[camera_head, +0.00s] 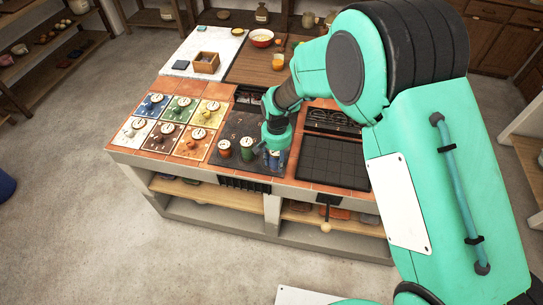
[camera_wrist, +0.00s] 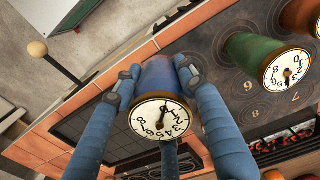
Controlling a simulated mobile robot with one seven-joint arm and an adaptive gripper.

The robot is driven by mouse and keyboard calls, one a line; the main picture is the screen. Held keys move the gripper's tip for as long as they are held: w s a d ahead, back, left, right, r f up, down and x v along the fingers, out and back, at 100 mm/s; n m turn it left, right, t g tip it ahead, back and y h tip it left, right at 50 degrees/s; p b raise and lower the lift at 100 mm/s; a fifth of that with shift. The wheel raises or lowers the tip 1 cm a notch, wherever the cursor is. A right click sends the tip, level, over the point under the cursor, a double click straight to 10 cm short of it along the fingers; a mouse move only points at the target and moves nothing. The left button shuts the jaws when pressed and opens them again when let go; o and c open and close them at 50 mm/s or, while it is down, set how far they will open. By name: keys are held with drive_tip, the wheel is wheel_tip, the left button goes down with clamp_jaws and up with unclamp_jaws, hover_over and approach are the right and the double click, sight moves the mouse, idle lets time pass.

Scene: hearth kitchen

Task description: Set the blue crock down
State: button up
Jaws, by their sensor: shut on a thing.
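The blue crock (camera_wrist: 157,82) has a dial with black numbers and a hand (camera_wrist: 161,118) on its end facing the wrist camera. My gripper (camera_wrist: 157,68) is shut on it, with blue fingers on both sides of its body. In the head view my gripper (camera_head: 275,150) is at the right part of the dark ringed plate (camera_head: 238,127). The crock is mostly hidden there by my fingers. I cannot tell whether its base touches the plate. A green crock (camera_head: 247,149) and a rust-red crock (camera_head: 225,149) stand on the plate to the left; the green one also shows in the wrist view (camera_wrist: 253,55).
Several coloured squares with small dialled items (camera_head: 184,105) cover the counter's left. A black grid panel (camera_head: 333,160) lies right of the plate. A wooden box (camera_head: 206,62), a red bowl (camera_head: 261,38) and an orange glass (camera_head: 278,61) are farther back. A wooden-knobbed lever (camera_head: 326,226) juts from the front.

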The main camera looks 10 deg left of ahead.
drive_tip(key=w+a, duration=0.2)
drive_tip(key=w, duration=0.1)
drive_tip(key=w+a, duration=0.1)
drive_tip(key=w, duration=0.1)
drive_tip(key=shift+w+f+b, duration=0.15)
drive_tip(key=shift+f+b, duration=0.1)
drive_tip(key=shift+b, duration=0.1)
drive_tip(key=shift+f+b, duration=0.4)
drive_tip(key=shift+f, duration=1.35)
drive_tip(key=shift+f, duration=0.15)
drive_tip(key=o, duration=1.5)
wheel_tip(320, 180, up, 12)
drive_tip(key=shift+r+p, duration=0.15)
drive_tip(key=shift+p, duration=0.95)
